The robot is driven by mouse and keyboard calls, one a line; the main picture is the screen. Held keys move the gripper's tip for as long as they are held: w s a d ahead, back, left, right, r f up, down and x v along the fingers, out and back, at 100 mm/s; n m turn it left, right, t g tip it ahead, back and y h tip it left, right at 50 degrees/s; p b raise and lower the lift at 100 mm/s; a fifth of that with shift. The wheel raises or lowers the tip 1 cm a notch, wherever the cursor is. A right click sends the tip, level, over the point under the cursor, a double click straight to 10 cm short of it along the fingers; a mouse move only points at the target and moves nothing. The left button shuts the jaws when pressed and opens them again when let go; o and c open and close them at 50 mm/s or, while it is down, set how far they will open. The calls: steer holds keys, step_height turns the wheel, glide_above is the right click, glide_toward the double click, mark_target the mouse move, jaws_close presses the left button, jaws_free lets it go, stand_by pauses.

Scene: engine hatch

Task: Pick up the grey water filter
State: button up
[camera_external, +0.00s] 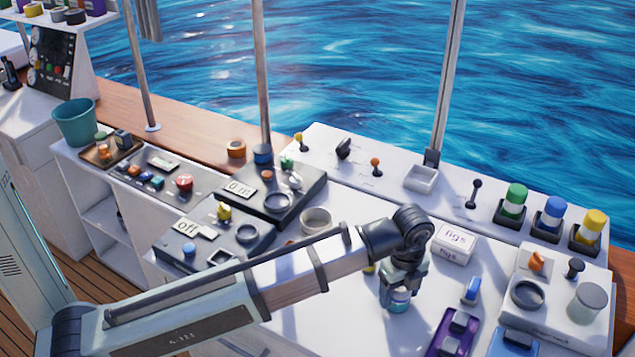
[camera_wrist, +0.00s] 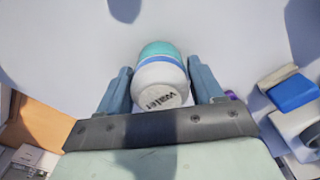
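A small rounded jar-like filter (camera_wrist: 160,85) marked "water" is between my fingers in the wrist view. Its near end is grey-white, with a blue band and a teal far part. In the external view the filter (camera_external: 399,302) shows pale and teal below my gripper (camera_external: 400,292), over the white worktop. My gripper in the wrist view (camera_wrist: 160,80) has one finger on each side of the filter, very close to it. Whether both fingers press on it, I cannot tell. Whether its underside rests on the worktop is hidden.
A purple device (camera_external: 453,332) and a small blue-white piece (camera_external: 471,291) lie right of my gripper. A white box marked "figs" (camera_external: 453,244) stands behind it. Dark panels (camera_external: 215,237) with knobs and rings are at left, and a white panel (camera_external: 560,290) is at right.

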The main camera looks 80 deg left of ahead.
steer(key=c, duration=0.9)
steer(key=shift+o, duration=0.2)
steer(key=shift+r, duration=0.1)
